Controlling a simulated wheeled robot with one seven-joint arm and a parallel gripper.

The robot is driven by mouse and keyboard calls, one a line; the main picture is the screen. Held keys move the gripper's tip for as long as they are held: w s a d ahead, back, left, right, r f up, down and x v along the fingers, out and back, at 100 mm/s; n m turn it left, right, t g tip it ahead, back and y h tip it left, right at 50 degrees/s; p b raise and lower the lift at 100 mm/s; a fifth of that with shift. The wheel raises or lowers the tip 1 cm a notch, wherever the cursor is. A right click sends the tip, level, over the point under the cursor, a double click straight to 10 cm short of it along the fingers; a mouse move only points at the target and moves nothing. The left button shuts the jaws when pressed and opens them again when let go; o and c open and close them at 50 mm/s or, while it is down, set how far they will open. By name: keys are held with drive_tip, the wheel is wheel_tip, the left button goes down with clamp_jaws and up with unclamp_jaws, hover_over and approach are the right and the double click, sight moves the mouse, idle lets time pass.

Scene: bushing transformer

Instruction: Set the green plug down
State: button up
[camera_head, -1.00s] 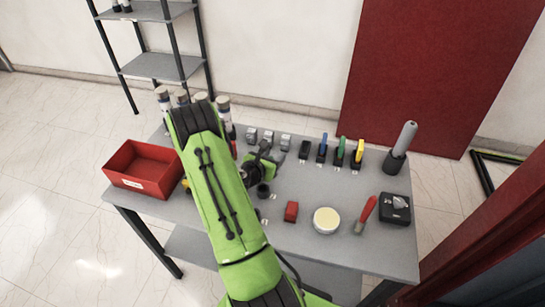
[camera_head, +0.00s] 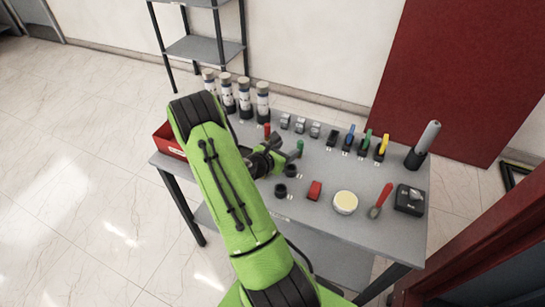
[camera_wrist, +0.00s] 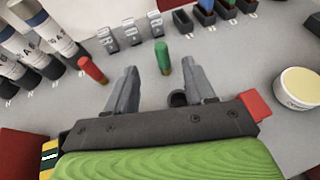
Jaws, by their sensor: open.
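The green plug (camera_wrist: 162,55) stands upright on the grey table, apart from the other plugs. It also shows in the head view (camera_head: 300,146), just past the end of my arm. My gripper (camera_wrist: 161,68) is open, with one finger on either side of the plug's line. The plug appears at or slightly beyond the fingertips, and no finger visibly touches it. In the head view my gripper (camera_head: 285,158) is low over the table and partly hidden by my wrist.
A red plug (camera_wrist: 92,70) stands left of the fingers. Several cylinders (camera_head: 245,98) line the back left. Black rings (camera_head: 281,191), a red block (camera_head: 314,190) and a round tub (camera_head: 345,202) lie to the right and front. A red bin (camera_head: 168,140) is at the left edge.

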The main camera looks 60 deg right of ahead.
drive_tip(key=w+a+r+m+t+y, duration=0.2)
drive_tip(key=w+a+r+m+y, duration=0.1)
drive_tip(key=a+r+m, duration=0.5)
drive_tip(key=w+a+r+m+t+y, duration=0.15)
drive_tip(key=a+r+m+y, duration=0.35)
drive_tip(key=a, duration=0.5)
drive_tip(key=s+a+r+m+t+y, duration=0.1)
drive_tip(key=s+a+r+y, duration=0.1)
drive_tip(key=a, duration=0.5)
drive_tip(key=s+a+r+m+t+y, duration=0.1)
drive_tip(key=s+a+r, duration=0.2)
drive_tip(key=a, duration=0.4)
drive_tip(key=s+a+r+m+t+y, duration=0.1)
drive_tip(key=s+a+r+m+y, duration=0.1)
drive_tip(key=s+a, duration=0.2)
drive_tip(key=a, duration=0.3)
drive_tip(key=shift+r+y, duration=0.15)
drive_tip(key=shift+y, duration=0.15)
drive_tip(key=shift+s+r, duration=0.1)
drive_tip(key=shift+s, duration=0.05)
